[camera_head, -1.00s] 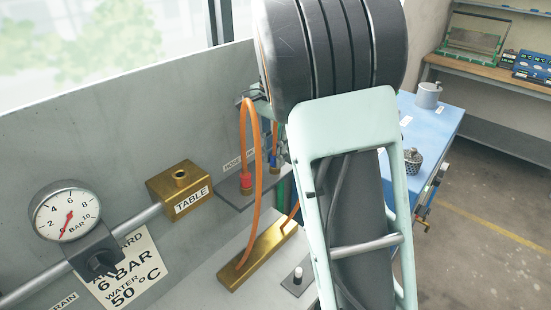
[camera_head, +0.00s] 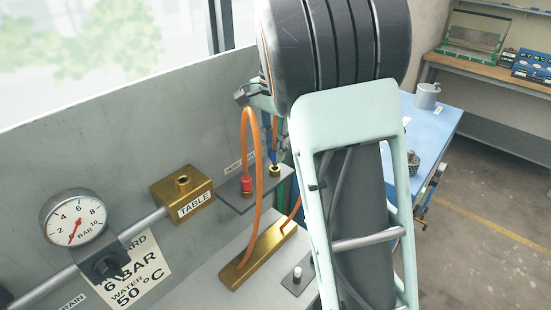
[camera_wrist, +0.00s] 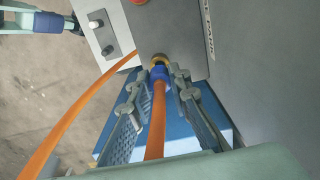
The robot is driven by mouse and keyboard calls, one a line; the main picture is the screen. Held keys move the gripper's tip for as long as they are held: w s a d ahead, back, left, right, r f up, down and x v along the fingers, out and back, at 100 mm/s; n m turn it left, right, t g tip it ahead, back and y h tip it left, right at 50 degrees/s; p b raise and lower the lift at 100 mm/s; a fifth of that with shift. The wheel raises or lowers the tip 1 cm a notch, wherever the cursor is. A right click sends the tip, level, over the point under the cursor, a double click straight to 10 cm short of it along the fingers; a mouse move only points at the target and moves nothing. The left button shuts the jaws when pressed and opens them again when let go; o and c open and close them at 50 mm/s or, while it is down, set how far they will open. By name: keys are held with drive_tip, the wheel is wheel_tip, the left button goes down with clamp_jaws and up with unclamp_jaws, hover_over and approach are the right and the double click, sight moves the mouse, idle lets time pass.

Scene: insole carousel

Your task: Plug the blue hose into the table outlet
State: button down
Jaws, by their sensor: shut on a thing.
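The blue hose is an orange hose with a blue collar (camera_head: 273,156), beside the arm in the head view. In the wrist view its blue collar (camera_wrist: 159,74) lies between the fingers of my gripper (camera_wrist: 158,80), which is shut on it. A brass fitting (camera_wrist: 159,60) shows just beyond the collar, at the grey shelf. I cannot tell whether collar and fitting touch. The table outlet (camera_head: 182,192) is a brass block with an open round port on top, labelled TABLE, left of the shelf. In the head view my arm hides most of the gripper.
A red-collared orange hose (camera_head: 246,185) stands on the shelf (camera_head: 236,201), between my gripper and the outlet. A brass manifold (camera_head: 258,255) lies below. A pressure gauge (camera_head: 74,218) is at left. A grey panel (camera_head: 120,140) stands behind.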

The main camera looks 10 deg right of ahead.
drive_tip(key=shift+r+p, duration=1.4)
drive_tip(key=shift+r, duration=0.25)
wheel_tip(320, 180, up, 5)
drive_tip(key=p, duration=0.5)
drive_tip(key=shift+r, duration=1)
